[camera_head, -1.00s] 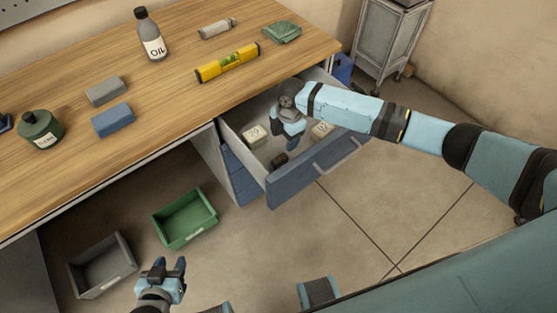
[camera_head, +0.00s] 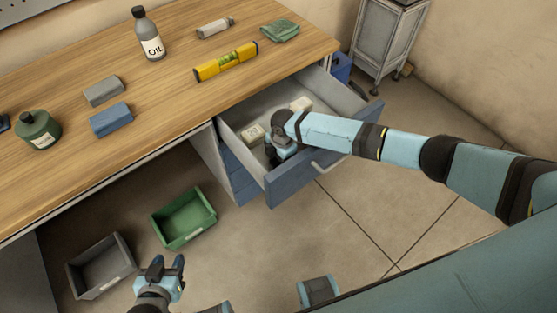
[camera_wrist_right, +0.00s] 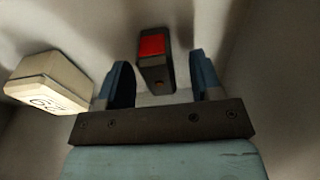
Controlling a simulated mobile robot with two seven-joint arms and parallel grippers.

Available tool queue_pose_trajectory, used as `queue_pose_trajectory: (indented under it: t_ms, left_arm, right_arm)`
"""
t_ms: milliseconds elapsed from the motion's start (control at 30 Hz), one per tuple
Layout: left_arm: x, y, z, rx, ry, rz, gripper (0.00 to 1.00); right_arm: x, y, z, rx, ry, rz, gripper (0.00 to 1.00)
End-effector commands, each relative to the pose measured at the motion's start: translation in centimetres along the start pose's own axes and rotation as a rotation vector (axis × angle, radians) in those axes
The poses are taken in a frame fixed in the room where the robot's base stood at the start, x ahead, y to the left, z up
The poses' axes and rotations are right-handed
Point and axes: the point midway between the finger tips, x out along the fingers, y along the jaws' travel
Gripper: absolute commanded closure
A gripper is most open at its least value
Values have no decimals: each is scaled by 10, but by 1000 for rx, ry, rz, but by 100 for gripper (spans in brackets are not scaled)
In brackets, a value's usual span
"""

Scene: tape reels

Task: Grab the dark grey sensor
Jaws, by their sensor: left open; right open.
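The dark grey sensor (camera_wrist_right: 153,72), a small dark block with a red face, lies in the open drawer. In the right wrist view it is between the two blue fingers of my right gripper (camera_wrist_right: 160,64), with a visible gap on the right. My right gripper is open and reaches down into the drawer in the head view (camera_head: 272,158), where it hides the sensor. I cannot tell whether a finger touches the sensor. My left gripper (camera_head: 168,264) is open and empty, low in the head view near the bins.
The blue-fronted drawer (camera_head: 312,180) also holds two cream numbered blocks, one (camera_wrist_right: 48,82) left of the fingers. Its walls stand close around my right gripper. A green bin (camera_head: 183,218) and a grey bin (camera_head: 100,265) are on the floor. The wooden table (camera_head: 170,100) holds several items.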

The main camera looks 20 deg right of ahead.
Motion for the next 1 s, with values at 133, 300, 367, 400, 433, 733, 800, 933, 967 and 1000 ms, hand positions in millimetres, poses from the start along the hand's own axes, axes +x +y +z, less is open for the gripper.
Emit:
queue_pose_trajectory:
  t_ms: [133,300,367,400,433,733,800,933,967,1000]
  left_arm:
    - [0,0,0,0,-1,0,57]
    - [0,0,0,0,-1,0,57]
    - [0,0,0,-1,-1,0,57]
    - [0,0,0,0,-1,0,57]
    - [0,0,0,0,-1,1,57]
    - [-1,1,0,0,-1,1,57]
    - [-1,1,-1,0,0,1,57]
    - [-3,1,-3,2,2,1,57]
    - [-3,1,-4,2,2,1,57]
    - [-3,1,-4,3,3,1,57]
  right_arm:
    - [0,0,0,0,0,0,59]
    - [-1,0,0,0,0,0,94]
    - [-1,0,0,0,0,1,94]
    - [-1,0,0,0,0,1,94]
    - [-1,0,0,0,0,1,94]
    - [-10,1,0,1,0,3,94]
    - [-19,1,-1,0,0,3,94]
    - [-46,1,-5,-2,0,5,94]
    - [-55,1,-5,-1,0,6,94]
    - [-68,1,-7,-1,-1,6,94]
